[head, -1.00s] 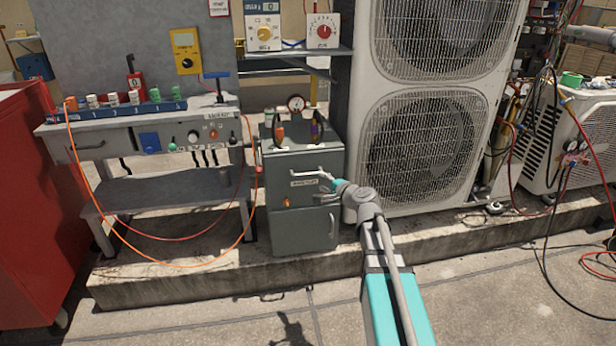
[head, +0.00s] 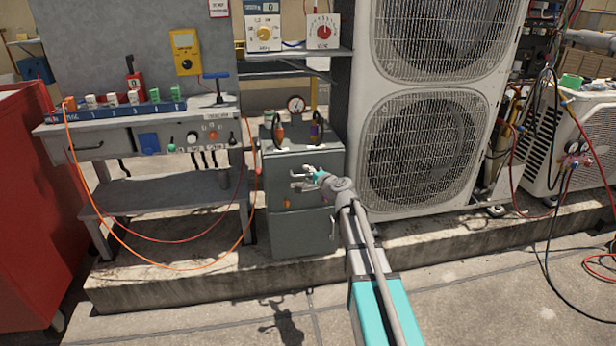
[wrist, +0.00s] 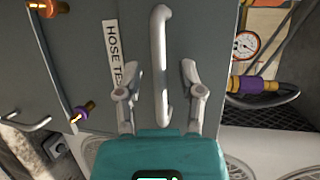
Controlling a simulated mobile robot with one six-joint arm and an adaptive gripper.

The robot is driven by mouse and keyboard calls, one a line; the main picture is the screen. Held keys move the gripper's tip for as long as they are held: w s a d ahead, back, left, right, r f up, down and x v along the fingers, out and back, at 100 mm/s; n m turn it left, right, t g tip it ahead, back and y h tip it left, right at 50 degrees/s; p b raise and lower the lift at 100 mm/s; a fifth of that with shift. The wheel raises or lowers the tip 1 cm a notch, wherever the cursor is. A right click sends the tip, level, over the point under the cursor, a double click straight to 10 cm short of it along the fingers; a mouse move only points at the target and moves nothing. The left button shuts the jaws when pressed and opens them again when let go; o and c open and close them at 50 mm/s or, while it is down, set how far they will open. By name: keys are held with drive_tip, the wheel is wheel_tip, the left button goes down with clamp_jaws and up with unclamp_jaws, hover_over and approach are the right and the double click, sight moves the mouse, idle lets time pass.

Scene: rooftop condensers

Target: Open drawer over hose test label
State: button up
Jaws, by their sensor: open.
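The grey cabinet (head: 283,165) stands on the concrete ledge, with a drawer front above and a door below. In the wrist view the drawer's pale bar handle (wrist: 160,40) lies beside a white label (wrist: 115,55) reading "HOSE TE"; my gripper hides the rest. The view is turned, so the label is below the handle. My gripper (wrist: 160,78) is open, one finger on each side of the handle. I cannot tell whether the fingers touch it. In the head view my gripper (head: 305,180) is in front of the drawer, which looks closed.
Gauges and hose fittings (head: 297,130) sit on top of the cabinet. A workbench (head: 150,125) with an orange hose stands left, and a large condenser unit (head: 425,150) stands close on the right. Open pavement lies in front of the ledge.

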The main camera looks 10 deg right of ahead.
clamp_jaws()
idle(0.3)
